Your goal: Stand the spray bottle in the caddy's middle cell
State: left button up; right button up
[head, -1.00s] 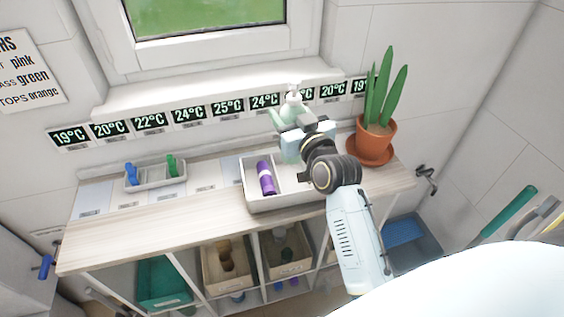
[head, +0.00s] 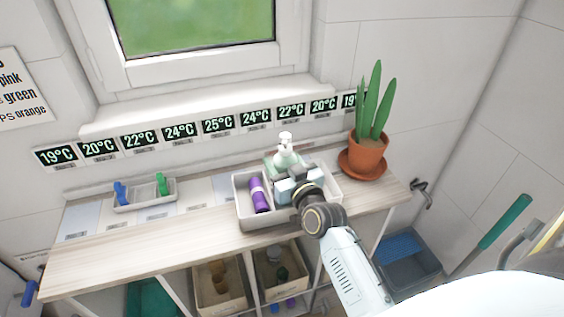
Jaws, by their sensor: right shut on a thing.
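The spray bottle (head: 285,157) is pale green with a white pump head and looks roughly upright. My right gripper (head: 296,183) is shut on it from the front, and the gripper covers its lower body. The bottle is over or within the middle of the pale grey caddy (head: 262,223). I cannot tell whether its base touches the caddy floor. A purple cylinder (head: 258,196) with a light band lies in the caddy's left cell. The caddy's right part is partly hidden by my gripper. My left gripper is not in view.
A potted plant (head: 368,152) stands on a saucer right of the caddy. A small tray (head: 146,205) with blue and green items sits at the left. Temperature labels line the wall behind. The wooden top (head: 150,245) is clear left of the caddy.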

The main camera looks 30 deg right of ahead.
jog(key=o, duration=1.3)
jog(key=shift+f, duration=0.1)
jog(key=shift+s, duration=0.15)
jog(key=s, duration=0.7)
jog(key=s+a, duration=0.1)
jog(key=s, duration=0.3)
jog(key=shift+s+a, duration=0.1)
jog(key=shift+s, duration=0.25)
